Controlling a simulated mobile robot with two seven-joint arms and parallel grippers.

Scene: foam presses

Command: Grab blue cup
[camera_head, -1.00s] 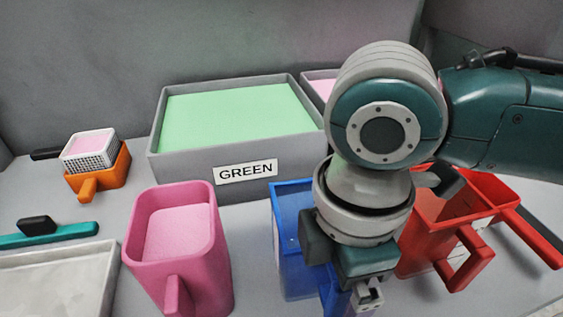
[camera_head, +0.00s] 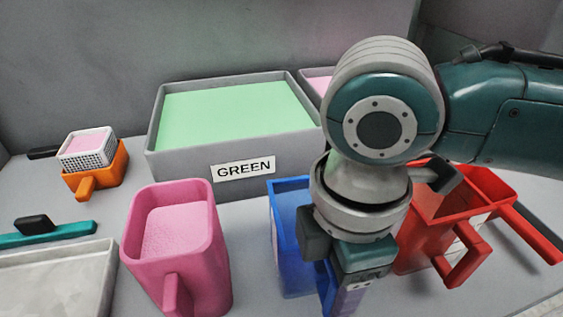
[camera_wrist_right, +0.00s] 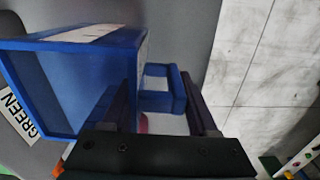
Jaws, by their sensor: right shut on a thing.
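The blue cup (camera_head: 287,240) stands upright on the table, partly hidden behind my right gripper in the head view. It also shows in the right wrist view (camera_wrist_right: 90,85), with its open top to the left and its handle (camera_wrist_right: 160,90) between my fingers. My right gripper (camera_head: 343,292) is shut on that handle, pointing down; its fingers also show in the right wrist view (camera_wrist_right: 163,78). My left gripper is in neither view.
A pink cup (camera_head: 178,245) stands left of the blue cup, a red cup (camera_head: 430,230) close on its right. Behind is a grey bin labelled GREEN (camera_head: 230,165). An orange container (camera_head: 98,175) and a teal-handled tool (camera_head: 50,235) lie at left.

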